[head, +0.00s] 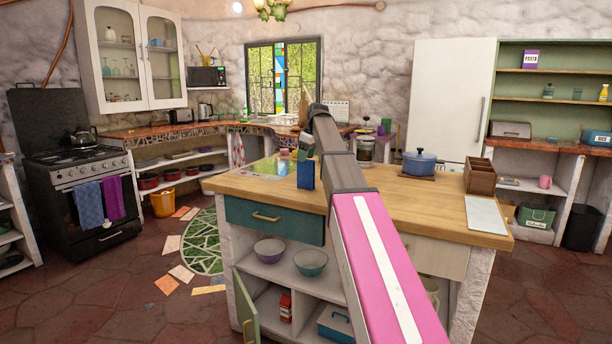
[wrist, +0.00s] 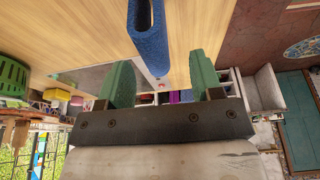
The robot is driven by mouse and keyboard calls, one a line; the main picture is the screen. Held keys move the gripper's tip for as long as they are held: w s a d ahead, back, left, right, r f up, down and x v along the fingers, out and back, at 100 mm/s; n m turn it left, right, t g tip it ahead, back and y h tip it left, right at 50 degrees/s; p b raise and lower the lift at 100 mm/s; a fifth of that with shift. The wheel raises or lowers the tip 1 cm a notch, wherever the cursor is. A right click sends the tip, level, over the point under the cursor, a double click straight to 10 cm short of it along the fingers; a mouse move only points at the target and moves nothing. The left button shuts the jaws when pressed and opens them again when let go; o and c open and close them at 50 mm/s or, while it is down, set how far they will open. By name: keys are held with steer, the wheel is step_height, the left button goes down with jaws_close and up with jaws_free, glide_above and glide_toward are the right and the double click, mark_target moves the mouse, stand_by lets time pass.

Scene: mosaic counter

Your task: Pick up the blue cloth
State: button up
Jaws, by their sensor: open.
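A blue cloth (head: 306,175) stands folded upright on the wooden island top (head: 420,205), near its left part. In the wrist view the cloth (wrist: 152,35) shows its folded edge as a narrow loop, its end reaching between my fingertips in the picture. My gripper (wrist: 162,78) is open, with one green finger on each side of the cloth's end. A gap shows on both sides; I cannot tell how deep the cloth sits between the fingers. In the head view my gripper (head: 301,153) is just above the cloth, partly hidden by my arm.
A blue pot (head: 420,163), a wooden box (head: 480,178) and a white board (head: 486,215) stand to the right on the island. Another blue cloth (head: 89,205) and a purple cloth (head: 114,198) hang on the oven. A green cabinet door (head: 245,308) stands open below.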

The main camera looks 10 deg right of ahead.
mark_target(305, 164)
steer(key=x, duration=0.4)
steer(key=shift+w+d+f, duration=0.15)
steer(key=shift+d+f, duration=0.1)
steer(key=shift+f, duration=0.1)
steer(key=shift+c, duration=0.3)
steer(key=c, duration=0.9)
steer(key=shift+r, duration=0.1)
steer(key=shift+c, duration=0.2)
